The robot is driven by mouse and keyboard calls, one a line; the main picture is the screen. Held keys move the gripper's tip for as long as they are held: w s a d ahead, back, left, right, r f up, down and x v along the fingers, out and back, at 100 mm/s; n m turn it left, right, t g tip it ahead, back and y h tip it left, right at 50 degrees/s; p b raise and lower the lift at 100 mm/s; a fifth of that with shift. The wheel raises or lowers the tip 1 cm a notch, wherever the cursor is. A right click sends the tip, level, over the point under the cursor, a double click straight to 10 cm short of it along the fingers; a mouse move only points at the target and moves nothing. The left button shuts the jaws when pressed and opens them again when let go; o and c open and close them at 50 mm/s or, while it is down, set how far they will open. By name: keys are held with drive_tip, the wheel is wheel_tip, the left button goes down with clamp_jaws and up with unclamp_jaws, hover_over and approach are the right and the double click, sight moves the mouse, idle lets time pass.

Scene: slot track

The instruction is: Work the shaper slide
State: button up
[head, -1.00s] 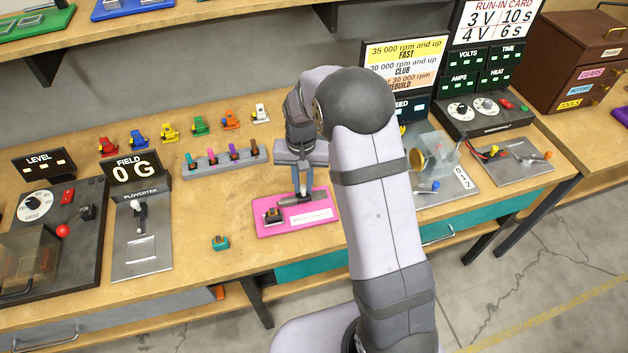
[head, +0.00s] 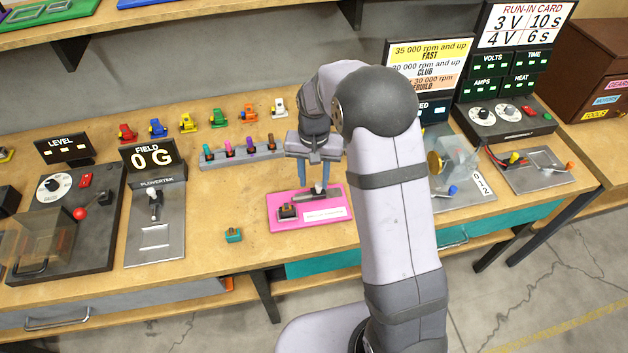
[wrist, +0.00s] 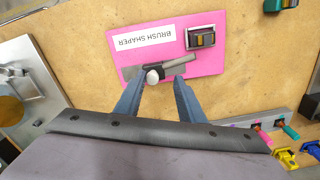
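The brush shaper is a pink board (head: 333,197) on the bench, labelled BRUSH SHAPER in the wrist view (wrist: 125,62). Its grey slide with a pale round knob (wrist: 152,77) lies along the board's edge near my gripper. A dark holder with a brown-topped piece (head: 287,211) sits at the board's left front; it also shows in the wrist view (wrist: 201,39). My gripper (head: 314,185) points down over the slide. Its two blue fingers are apart, one on each side of the knob, and I see no clear contact in the wrist view (wrist: 158,82).
A grey rack of coloured pegs (head: 242,157) stands behind, left of my gripper. Several coloured small units (head: 188,123) line the back. A teal piece (head: 233,235) lies on open bench at front left. The field meter (head: 155,235) is further left.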

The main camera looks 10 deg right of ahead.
sight(313, 189)
wheel_tip(313, 189, up, 6)
drive_tip(key=b, duration=0.1)
idle(0.7)
drive_tip(key=s+f+n, duration=0.2)
drive_tip(key=f, duration=0.1)
drive_tip(key=s+f+n, duration=0.1)
drive_tip(key=f, duration=0.1)
drive_tip(key=shift+s, duration=0.3)
drive_tip(key=shift+n+g, duration=0.6)
drive_tip(key=s, duration=0.2)
drive_tip(key=s+f, duration=0.1)
drive_tip(key=s, duration=0.1)
drive_tip(key=s+f, duration=0.1)
drive_tip(key=s, duration=0.2)
drive_tip(key=shift+s+d, duration=0.1)
drive_tip(key=shift+d, duration=0.2)
drive_tip(key=s+d+r+t, duration=0.1)
drive_tip(key=s+r, duration=0.3)
drive_tip(key=s, duration=0.8)
drive_tip(key=shift+d+r, duration=0.25)
drive_tip(key=shift+r, duration=0.1)
